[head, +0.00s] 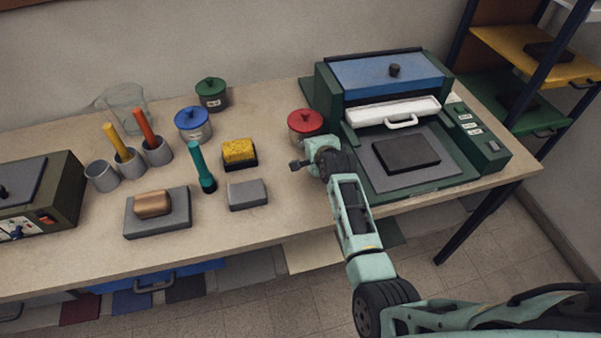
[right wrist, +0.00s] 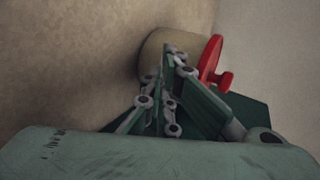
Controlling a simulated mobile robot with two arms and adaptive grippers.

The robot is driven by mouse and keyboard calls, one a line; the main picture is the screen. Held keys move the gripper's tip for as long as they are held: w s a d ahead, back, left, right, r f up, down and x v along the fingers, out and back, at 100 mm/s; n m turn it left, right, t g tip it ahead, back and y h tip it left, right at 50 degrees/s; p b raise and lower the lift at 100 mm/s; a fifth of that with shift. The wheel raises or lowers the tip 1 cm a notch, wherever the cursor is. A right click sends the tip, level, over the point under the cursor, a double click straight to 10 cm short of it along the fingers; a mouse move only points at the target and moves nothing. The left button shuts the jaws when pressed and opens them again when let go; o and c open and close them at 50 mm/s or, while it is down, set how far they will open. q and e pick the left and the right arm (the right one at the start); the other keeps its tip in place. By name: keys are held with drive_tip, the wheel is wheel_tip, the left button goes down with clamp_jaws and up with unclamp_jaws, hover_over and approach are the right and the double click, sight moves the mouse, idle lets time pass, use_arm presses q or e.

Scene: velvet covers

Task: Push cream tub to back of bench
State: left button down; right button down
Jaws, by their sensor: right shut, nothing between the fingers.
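A tub with a red lid (head: 305,121) stands on the bench (head: 285,215), just left of the green press. In the right wrist view its body (right wrist: 154,52) looks cream or beige, and its red lid (right wrist: 210,58) faces right in the picture. My right gripper (head: 296,164) is shut and empty, low over the bench on the front side of this tub. In the right wrist view its fingertips (right wrist: 172,50) overlap the tub's body; I cannot tell whether they touch it. My left gripper is not in view.
A blue-lidded tub (head: 193,126) and a green-lidded tub (head: 211,96) stand further left. A yellow-topped brush or sponge block (head: 239,149) and a grey block (head: 247,194) lie left of my gripper. The green press (head: 326,92) is close on the right. Bare bench shows behind the red-lidded tub.

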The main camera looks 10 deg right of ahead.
sight(313, 133)
drive_tip(key=shift+w, duration=0.1)
drive_tip(key=shift+w+d+f+b, duration=0.1)
drive_tip(key=shift+w+d+b, duration=0.15)
drive_tip(key=shift+w+b, duration=0.45)
drive_tip(key=shift+w+d+b, duration=0.2)
drive_tip(key=shift+w+b, duration=0.25)
drive_tip(key=shift+w, duration=0.3)
drive_tip(key=shift+w+d+b, duration=0.25)
drive_tip(key=shift+w+b, duration=0.45)
drive_tip(key=shift+w, duration=0.3)
drive_tip(key=shift+w+d+b, duration=0.15)
drive_tip(key=shift+w+b, duration=1.2)
drive_tip(key=shift+b, duration=0.05)
drive_tip(key=shift+w+b, duration=0.9)
drive_tip(key=shift+b, duration=0.05)
drive_tip(key=shift+w+d, duration=0.1)
drive_tip(key=shift+w, duration=0.15)
